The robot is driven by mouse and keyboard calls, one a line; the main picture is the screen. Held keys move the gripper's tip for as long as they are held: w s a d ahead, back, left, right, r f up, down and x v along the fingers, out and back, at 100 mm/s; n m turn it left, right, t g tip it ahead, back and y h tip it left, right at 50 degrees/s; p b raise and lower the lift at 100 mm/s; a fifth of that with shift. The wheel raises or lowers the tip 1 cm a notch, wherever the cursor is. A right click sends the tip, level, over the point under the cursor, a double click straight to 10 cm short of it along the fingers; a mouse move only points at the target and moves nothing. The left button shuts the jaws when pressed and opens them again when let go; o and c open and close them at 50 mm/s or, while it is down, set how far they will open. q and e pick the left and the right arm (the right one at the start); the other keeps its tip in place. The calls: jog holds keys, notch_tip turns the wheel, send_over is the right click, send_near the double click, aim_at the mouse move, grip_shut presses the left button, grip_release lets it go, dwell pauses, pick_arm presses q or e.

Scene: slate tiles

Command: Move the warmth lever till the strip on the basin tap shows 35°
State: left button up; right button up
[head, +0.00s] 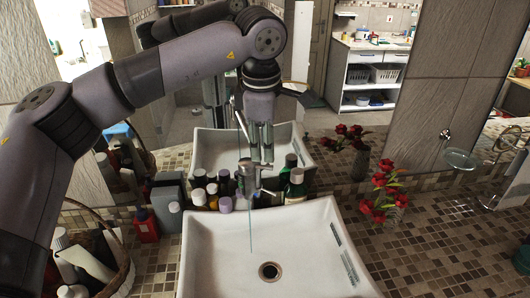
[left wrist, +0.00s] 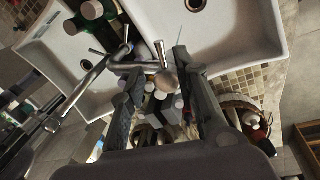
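The metal basin tap (head: 246,178) stands at the back rim of the white basin (head: 205,265) in the head view. In the left wrist view, the tap (left wrist: 124,63) shows with its branching metal arms, and a rounded metal end (left wrist: 165,82) lies between my fingers. My left gripper (head: 260,150) points down just above and behind the tap. In the left wrist view, my gripper (left wrist: 158,68) has its fingers spread apart, with a gap beside the metal end. I cannot tell whether either finger touches it. The strip and its reading cannot be made out.
Several bottles (head: 225,190) crowd left of the tap, and a green bottle (head: 295,187) stands right of it. Red flowers (head: 382,190) stand at right. A wicker basket (head: 122,275) holds bottles at the left. The mirror behind repeats the basin. The tiled counter at right is mostly clear.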

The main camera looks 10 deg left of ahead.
aim_at(265, 166)
pick_arm(q)
jog(key=shift+w+f+p, duration=0.2)
jog(key=shift+f+p, duration=0.1)
jog(key=shift+f, duration=0.85)
jog(key=shift+w+f+p, duration=0.2)
jog(key=shift+f+p, duration=0.05)
jog(key=shift+f, duration=0.85)
grip_shut()
